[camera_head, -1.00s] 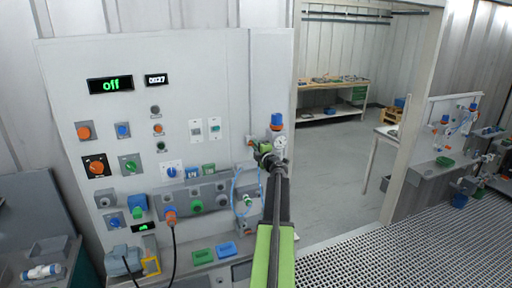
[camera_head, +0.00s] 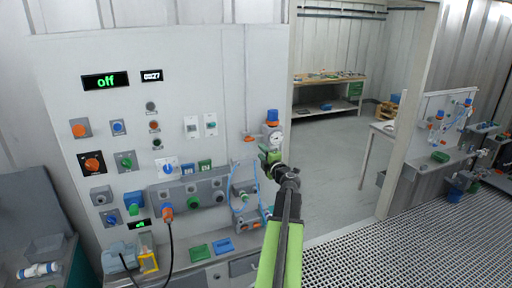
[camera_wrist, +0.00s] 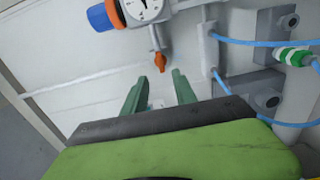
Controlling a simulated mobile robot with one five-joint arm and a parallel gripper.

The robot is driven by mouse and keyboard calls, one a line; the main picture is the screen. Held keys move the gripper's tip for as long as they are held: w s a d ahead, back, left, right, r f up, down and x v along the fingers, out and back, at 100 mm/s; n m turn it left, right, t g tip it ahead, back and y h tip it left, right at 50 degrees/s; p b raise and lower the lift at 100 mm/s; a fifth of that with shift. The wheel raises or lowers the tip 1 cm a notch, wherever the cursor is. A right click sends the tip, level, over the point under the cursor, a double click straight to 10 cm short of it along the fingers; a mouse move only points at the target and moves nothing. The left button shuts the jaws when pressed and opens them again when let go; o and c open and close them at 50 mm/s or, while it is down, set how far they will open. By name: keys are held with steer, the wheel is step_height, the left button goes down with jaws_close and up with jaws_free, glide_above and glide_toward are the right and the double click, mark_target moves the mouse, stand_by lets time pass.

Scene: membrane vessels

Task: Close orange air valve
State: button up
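The orange air valve (camera_wrist: 160,62) is a small orange handle on a short fitting below the gauge in the wrist view. In the head view the small orange handle (camera_head: 249,138) shows just left of the regulator. My gripper (camera_wrist: 161,75) is open, its two green fingers spread with nothing between the pads. The handle stands just beyond the fingertips, near the middle of the gap, apart from both. In the head view my gripper (camera_head: 267,154) is just below the gauge, to the lower right of the handle.
A regulator (camera_wrist: 110,14) with a blue knob, orange ring and white gauge (camera_wrist: 145,8) sits close by. Blue hoses (camera_wrist: 245,42) and grey blocks are at the right of the wrist view. The wall panel (camera_head: 225,65) is bare above the valve.

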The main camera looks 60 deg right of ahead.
steer(key=v, duration=0.5)
steer(key=shift+s+a, duration=0.25)
steer(key=shift+s, duration=0.05)
